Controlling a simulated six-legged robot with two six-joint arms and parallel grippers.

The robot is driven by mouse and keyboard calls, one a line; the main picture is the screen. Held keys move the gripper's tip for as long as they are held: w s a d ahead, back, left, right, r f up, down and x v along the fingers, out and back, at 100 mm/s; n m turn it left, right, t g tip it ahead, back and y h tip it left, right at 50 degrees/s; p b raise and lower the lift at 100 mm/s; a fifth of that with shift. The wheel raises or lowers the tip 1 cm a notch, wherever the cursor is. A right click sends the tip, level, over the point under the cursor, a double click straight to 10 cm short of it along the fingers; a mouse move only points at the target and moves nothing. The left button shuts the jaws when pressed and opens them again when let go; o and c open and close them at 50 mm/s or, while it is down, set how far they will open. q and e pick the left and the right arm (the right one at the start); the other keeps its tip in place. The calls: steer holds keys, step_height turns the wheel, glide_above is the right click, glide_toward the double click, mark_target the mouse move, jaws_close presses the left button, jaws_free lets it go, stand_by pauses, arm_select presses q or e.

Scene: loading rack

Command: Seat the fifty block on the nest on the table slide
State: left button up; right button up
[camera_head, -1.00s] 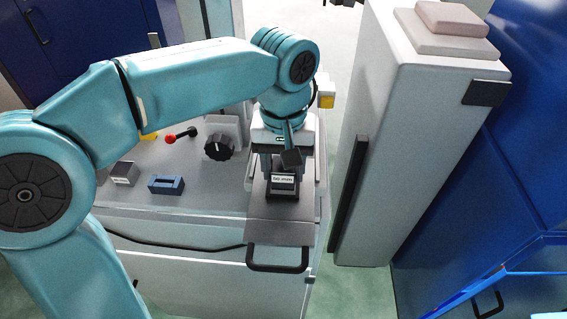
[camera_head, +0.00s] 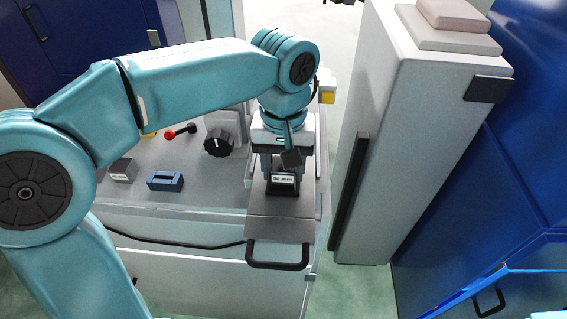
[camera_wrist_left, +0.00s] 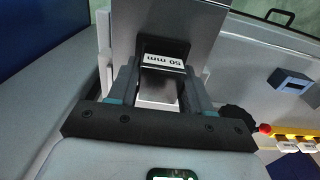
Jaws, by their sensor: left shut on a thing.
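My left gripper (camera_head: 283,166) points down over the table slide (camera_head: 283,226). It is shut on the fifty block (camera_wrist_left: 158,90), a grey metallic block between the fingers in the left wrist view. A white label reading "50 mm" (camera_wrist_left: 163,62) faces out just beyond the fingers; it also shows in the head view (camera_head: 283,178). The dark nest (camera_head: 282,191) on the slide is directly under the gripper and mostly hidden by the gripper and block. The block is at the nest, but I cannot tell whether it is fully down. My right gripper is not in view.
A small grey labelled block (camera_head: 122,170) and a blue slotted piece (camera_head: 165,182) stand left on the tabletop. A black knob (camera_head: 218,143) and red-tipped lever (camera_head: 182,131) are behind. The slide's black handle (camera_head: 278,262) sticks out in front. A tall pale cabinet (camera_head: 400,150) stands close right.

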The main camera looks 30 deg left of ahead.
arm_select(q)
steer(key=shift+f, duration=0.1)
steer(key=o, duration=1.4)
step_height(320, 180, up, 16)
steer(key=p, duration=0.3)
steer(key=shift+r, duration=0.2)
